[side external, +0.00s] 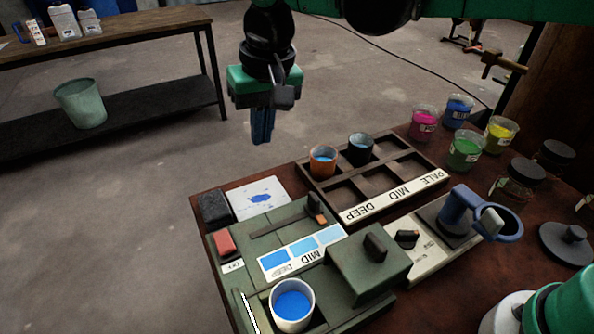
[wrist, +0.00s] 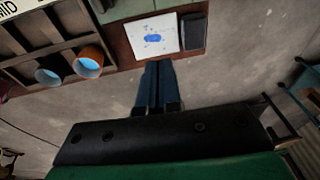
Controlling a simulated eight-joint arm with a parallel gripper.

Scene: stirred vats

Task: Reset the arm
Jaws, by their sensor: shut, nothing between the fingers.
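My gripper (side external: 262,126) hangs fingers-down in the side external view, above the floor side of the bench's far left edge. Its two blue fingers are together and hold nothing. In the wrist view the closed fingers (wrist: 157,68) point toward the bench edge, just short of a white card with a blue blot (wrist: 152,38). No object touches the gripper. The card also shows in the side external view (side external: 248,207), beside a dark block (side external: 213,207).
A wooden rack (side external: 330,196) holds an orange cup (side external: 323,165) and a black cup (side external: 360,150). A green station (side external: 240,250) with a white cup of blue liquid (side external: 292,318) is at the front. Several coloured pots, including a pink one (side external: 423,125), stand behind right. The floor left of the bench is open.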

